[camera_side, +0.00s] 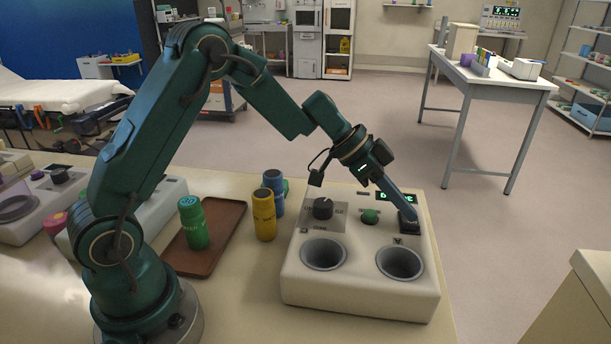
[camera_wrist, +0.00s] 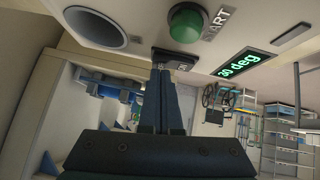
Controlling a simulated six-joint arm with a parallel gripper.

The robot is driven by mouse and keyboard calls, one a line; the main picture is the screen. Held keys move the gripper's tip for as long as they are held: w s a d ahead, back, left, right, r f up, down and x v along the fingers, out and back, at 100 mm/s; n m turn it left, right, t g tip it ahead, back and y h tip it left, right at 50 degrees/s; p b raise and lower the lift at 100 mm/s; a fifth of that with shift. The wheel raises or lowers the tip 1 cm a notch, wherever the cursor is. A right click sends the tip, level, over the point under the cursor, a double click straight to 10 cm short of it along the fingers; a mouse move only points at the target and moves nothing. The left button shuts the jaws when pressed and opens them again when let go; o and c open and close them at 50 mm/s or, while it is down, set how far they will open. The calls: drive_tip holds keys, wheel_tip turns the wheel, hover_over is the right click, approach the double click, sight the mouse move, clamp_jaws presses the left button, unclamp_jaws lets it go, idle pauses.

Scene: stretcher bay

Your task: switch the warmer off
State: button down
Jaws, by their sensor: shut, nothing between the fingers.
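The warmer (camera_side: 350,285) is a cream-white box on the bench with two round wells in its top. A dark switch (camera_side: 409,229) sits at its right side, below a lit green display (camera_side: 388,196). In the wrist view the display (camera_wrist: 238,64) reads "30 deg" and the switch (camera_wrist: 172,58) shows just beyond my fingertips. My gripper (camera_side: 412,214) is shut and empty, pointing down with its tips at the switch. I cannot tell whether they touch it. The fingers (camera_wrist: 166,80) partly hide the switch.
A green START button (camera_side: 370,216) and a black dial (camera_side: 323,208) are on the warmer's top. Yellow (camera_side: 263,216) and blue (camera_side: 274,190) bottles stand left of it. A green bottle (camera_side: 194,224) stands on a brown tray (camera_side: 218,238). Another white device (camera_side: 30,205) is at the far left.

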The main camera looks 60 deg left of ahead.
drive_tip(key=shift+s+d+f, duration=0.1)
drive_tip(key=shift+d+f, duration=0.05)
drive_tip(key=shift+f, duration=0.2)
idle(0.4)
drive_tip(key=shift+w+a+r, duration=0.2)
drive_tip(key=shift+w+a, duration=0.4)
